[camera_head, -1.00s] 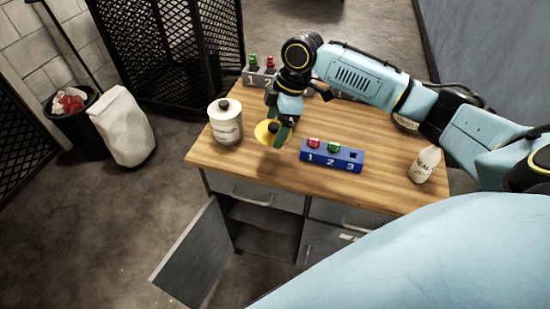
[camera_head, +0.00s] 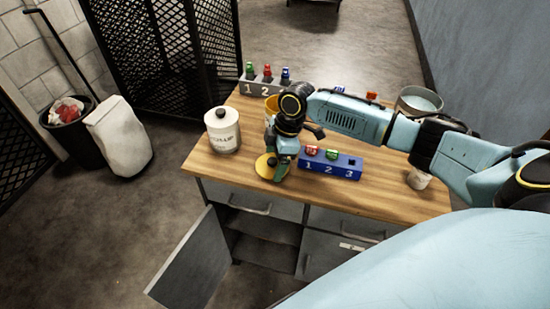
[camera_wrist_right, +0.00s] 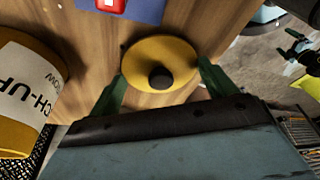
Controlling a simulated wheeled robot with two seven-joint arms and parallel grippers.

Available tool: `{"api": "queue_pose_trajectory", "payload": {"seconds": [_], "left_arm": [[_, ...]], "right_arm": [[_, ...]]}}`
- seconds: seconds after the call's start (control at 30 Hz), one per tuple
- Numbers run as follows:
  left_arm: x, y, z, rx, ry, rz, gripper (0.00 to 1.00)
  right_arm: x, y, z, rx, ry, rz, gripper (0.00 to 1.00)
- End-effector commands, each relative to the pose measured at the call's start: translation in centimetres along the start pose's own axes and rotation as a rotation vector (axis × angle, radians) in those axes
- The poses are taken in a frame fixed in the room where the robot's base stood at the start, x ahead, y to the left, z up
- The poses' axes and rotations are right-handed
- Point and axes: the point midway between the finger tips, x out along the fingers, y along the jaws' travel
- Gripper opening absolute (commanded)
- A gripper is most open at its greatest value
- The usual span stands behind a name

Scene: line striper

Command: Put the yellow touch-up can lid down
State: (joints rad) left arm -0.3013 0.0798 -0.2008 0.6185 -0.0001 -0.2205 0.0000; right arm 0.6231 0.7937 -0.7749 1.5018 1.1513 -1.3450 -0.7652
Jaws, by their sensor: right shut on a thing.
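The yellow touch-up can lid (camera_head: 264,167), a round disc with a black knob, is at my right gripper (camera_head: 276,170) near the table's front left edge. In the right wrist view the lid (camera_wrist_right: 160,55) lies between the two green fingers of the right gripper (camera_wrist_right: 160,85), which is shut on it. The lid is over the wood; I cannot tell whether it touches the top. The yellow can (camera_head: 271,103) stands behind my arm, partly hidden; in the wrist view its labelled side (camera_wrist_right: 18,95) shows at the left.
A white can (camera_head: 222,130) with a black knob stands left of the gripper. A blue numbered rack (camera_head: 330,165) with red and green pieces is close on the right. A grey rack (camera_head: 262,88) stands behind, a metal pan (camera_head: 418,101) at the back right. A cabinet door (camera_head: 190,265) hangs open.

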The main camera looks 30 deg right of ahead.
Motion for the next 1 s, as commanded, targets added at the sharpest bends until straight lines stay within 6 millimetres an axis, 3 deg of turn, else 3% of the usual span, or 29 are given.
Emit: {"api": "queue_pose_trajectory", "payload": {"seconds": [0.17, 0.2, 0.3, 0.53, 0.67, 1.0], "left_arm": [[0.0, 0.0, -0.1, 0.0, 0.002, 0.0, 1.0], [0.0, 0.0, -0.1, 0.0, 0.002, -0.001, 1.0], [0.0, 0.0, -0.2, 0.0, 0.003, -0.001, 1.0], [0.0, -0.1, -0.2, -0.001, 0.004, -0.001, 1.0], [-0.2, -0.1, -0.3, -0.001, 0.004, -0.001, 1.0], [-1.0, -0.1, -0.4, -0.001, 0.005, -0.001, 1.0]], "right_arm": [[0.2, 0.0, 0.1, 0.001, 0.0, 0.0, 0.61], [0.2, 0.0, 0.1, 0.001, 0.0, 0.0, 0.87], [0.2, 0.0, 0.1, 0.001, 0.0, 0.0, 1.0], [0.1, 0.0, 0.0, 0.001, 0.0, 0.001, 1.0], [-0.9, 0.1, 0.0, 0.001, -0.001, 0.002, 1.0], [-8.0, 0.1, 0.0, 0.0, 0.0, 0.004, 1.0]]}}
